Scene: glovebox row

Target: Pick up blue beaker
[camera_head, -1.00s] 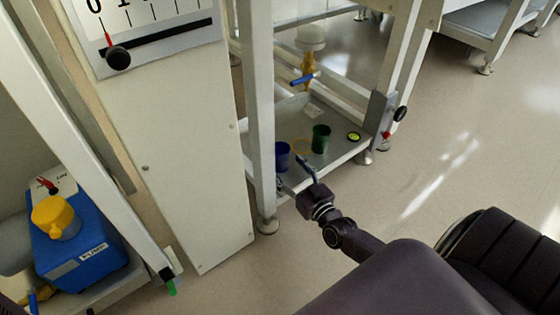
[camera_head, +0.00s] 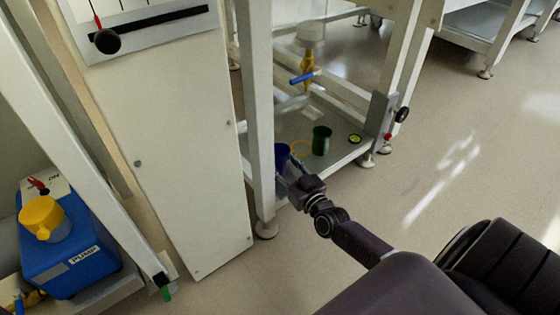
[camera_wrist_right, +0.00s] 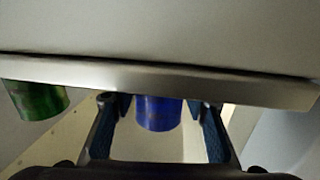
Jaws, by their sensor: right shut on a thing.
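The blue beaker (camera_head: 283,154) stands near the left post on the low shelf (camera_head: 345,152) of the frame, partly hidden by my right gripper. My right gripper (camera_head: 291,168) reaches it from the front right. In the right wrist view the blue beaker (camera_wrist_right: 158,114) sits between the two fingers of my right gripper (camera_wrist_right: 160,104), which is shut on it. The beaker's far part is hidden behind a pale edge there. My left gripper is in neither view.
A frame post (camera_head: 260,130) is close on the left. A blue pump (camera_head: 65,250) sits at far left. Open floor lies right.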

